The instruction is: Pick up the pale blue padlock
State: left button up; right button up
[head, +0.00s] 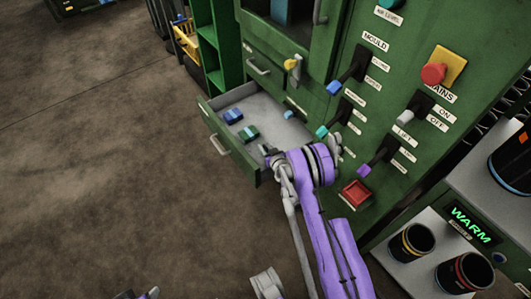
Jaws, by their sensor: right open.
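An open drawer (209,121) in the green cabinet holds several small things. A small pale blue thing (289,114) lies near the drawer's inner right side; it may be the padlock, but it is too small to tell its shape. My right gripper (270,154) is open at the drawer's near right corner, below the pale blue thing in the picture and apart from it. The purple wrist hides that corner of the drawer. My left gripper does not show clearly; only a purple sliver shows at the bottom edge.
A blue block-like thing (233,116) and a green one (249,133) lie in the drawer. Levers and a red button (355,194) stick out of the cabinet front to the right. Dark cups (411,243) stand on a grey unit at lower right. The floor (90,170) at left is clear.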

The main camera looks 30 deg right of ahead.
grip_shut()
dwell(1.4)
